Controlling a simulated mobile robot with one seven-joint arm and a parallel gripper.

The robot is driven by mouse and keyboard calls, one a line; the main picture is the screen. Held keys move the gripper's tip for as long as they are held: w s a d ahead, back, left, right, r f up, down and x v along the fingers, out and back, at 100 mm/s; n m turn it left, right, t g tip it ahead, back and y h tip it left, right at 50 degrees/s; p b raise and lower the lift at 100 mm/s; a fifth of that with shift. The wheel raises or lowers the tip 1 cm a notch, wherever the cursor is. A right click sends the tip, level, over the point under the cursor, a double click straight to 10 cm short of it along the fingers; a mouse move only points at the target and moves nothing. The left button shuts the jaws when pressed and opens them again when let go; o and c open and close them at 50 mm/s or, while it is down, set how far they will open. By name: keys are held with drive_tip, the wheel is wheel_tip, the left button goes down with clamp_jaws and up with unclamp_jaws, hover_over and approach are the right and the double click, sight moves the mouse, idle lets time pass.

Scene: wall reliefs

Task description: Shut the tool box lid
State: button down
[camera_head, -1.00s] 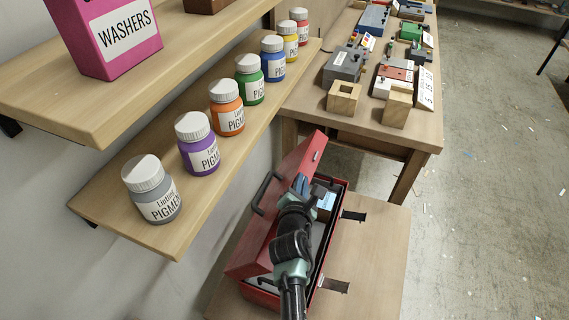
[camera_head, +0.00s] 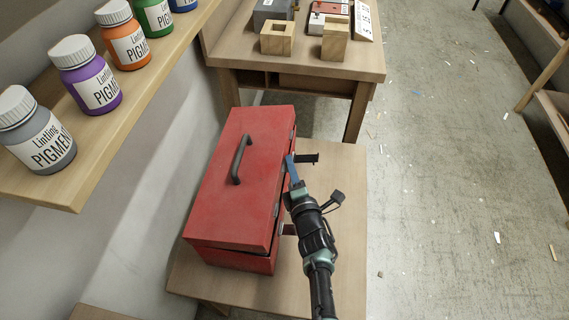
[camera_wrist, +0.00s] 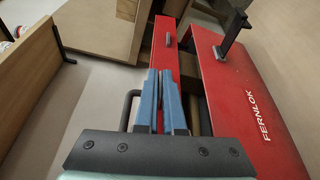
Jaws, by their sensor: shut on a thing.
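The red tool box (camera_head: 240,261) stands on a low wooden table. Its red lid (camera_head: 222,200) with a dark handle (camera_head: 240,158) is swung down over it, and the lid (camera_wrist: 163,52) also shows in the wrist view. A dark gap shows between lid edge and front wall, so the lid looks not quite flush. My gripper (camera_head: 291,168) is at the lid's front edge. In the wrist view its blue fingers (camera_wrist: 165,90) are close together on the lid edge, their contact partly hidden. The front wall (camera_wrist: 245,100) reads FERNLOK and has a black latch (camera_wrist: 232,32) sticking out.
A shelf (camera_head: 110,140) with several pigment jars (camera_head: 90,78) overhangs at the left, near the box. A workbench (camera_head: 350,66) with wooden blocks (camera_head: 278,38) stands behind. The low table (camera_head: 345,230) is bare to the right of the box, and the floor beyond is open.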

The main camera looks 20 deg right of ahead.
drive_tip(key=shift+s+d+f+b, duration=0.1)
drive_tip(key=shift+f+b, duration=0.15)
drive_tip(key=shift+f, duration=0.2)
drive_tip(key=shift+s+d+f+b, duration=0.1)
drive_tip(key=shift+f+b, duration=0.15)
drive_tip(key=shift+f, duration=0.15)
drive_tip(key=c, duration=1)
unclamp_jaws()
drive_tip(key=shift+w, duration=0.1)
drive_tip(key=shift+c, duration=0.2)
drive_tip(key=p+v, duration=0.5)
drive_tip(key=v, duration=0.2)
drive_tip(key=shift+s, duration=0.25)
drive_tip(key=shift+c, duration=0.2)
